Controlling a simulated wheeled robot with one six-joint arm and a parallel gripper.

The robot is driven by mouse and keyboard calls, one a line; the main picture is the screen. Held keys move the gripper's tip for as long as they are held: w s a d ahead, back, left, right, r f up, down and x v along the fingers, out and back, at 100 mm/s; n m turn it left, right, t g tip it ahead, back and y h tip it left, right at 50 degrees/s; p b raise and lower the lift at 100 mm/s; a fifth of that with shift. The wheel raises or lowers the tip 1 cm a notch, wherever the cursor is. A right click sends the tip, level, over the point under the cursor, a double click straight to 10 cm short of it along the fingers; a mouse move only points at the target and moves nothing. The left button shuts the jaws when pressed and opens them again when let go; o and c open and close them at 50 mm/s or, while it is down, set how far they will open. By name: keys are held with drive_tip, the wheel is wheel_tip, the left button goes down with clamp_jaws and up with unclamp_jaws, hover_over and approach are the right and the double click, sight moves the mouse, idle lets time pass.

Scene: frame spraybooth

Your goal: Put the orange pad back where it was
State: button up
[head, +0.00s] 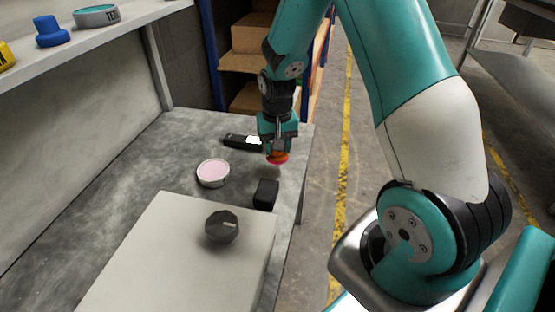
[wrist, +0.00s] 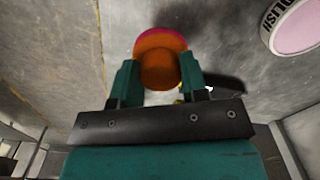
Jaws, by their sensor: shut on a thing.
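The orange pad (head: 277,158) is a small round piece with a pinkish-red face and an orange body. My gripper (head: 277,148) is shut on it and holds it over the far right part of the grey bench (head: 120,190). In the wrist view the pad (wrist: 160,62) sits between the two teal fingers of my gripper (wrist: 158,80), with a dark shadow on the surface beside it. The pad seems to be a little above the bench; the exact gap cannot be told.
An open tin of pink polish (head: 213,173) stands left of my gripper. A dark tool with a white label (head: 242,140) lies behind it. A black block (head: 266,194) is nearer. A grey faceted knob (head: 221,227) sits on a pale box (head: 165,255). A shelf (head: 100,32) holds a blue item.

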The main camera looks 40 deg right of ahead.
sight(277, 157)
wheel_tip(277, 157, down, 4)
drive_tip(key=shift+f+b, duration=0.1)
drive_tip(key=shift+b, duration=0.4)
drive_tip(key=o, duration=0.8)
